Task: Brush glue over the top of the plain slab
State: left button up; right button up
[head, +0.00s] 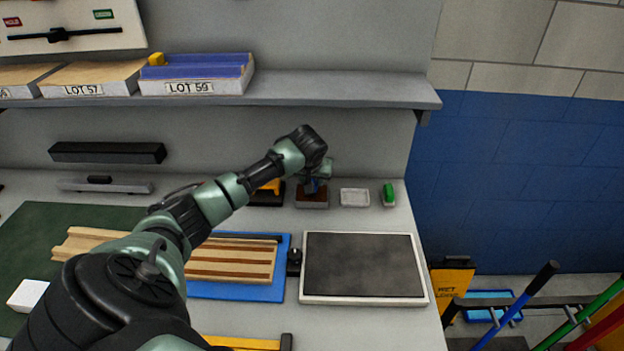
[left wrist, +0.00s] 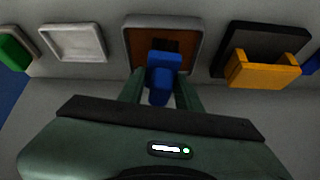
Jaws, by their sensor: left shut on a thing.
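My left gripper (head: 318,178) reaches to the back of the bench. In the left wrist view, it (left wrist: 162,90) is shut on a blue-handled tool (left wrist: 160,78), likely the brush. The tool's lower end is over or in a small tray (left wrist: 132,50) with a brown inside; whether it touches the bottom is unclear. The tray (head: 312,205) also shows in the head view, partly behind the gripper. A flat dark grey slab with a pale rim (head: 362,265), likely the plain slab, lies at the front right of the bench. My right gripper is out of view.
Beside the tray are an empty pale dish (head: 354,197), a green item (head: 389,193) and a black holder with an orange piece (left wrist: 262,70). A ribbed wooden panel (head: 235,260) lies on a blue board (head: 240,292). A shelf (head: 340,88) overhangs the back.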

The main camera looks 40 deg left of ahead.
pick_arm(q)
jog(key=shift+f, duration=0.55)
dwell(0.8)
jog(key=shift+r, duration=0.1)
notch_tip(320, 180, up, 7)
jog(key=p, duration=0.8)
dwell(0.3)
dwell(0.5)
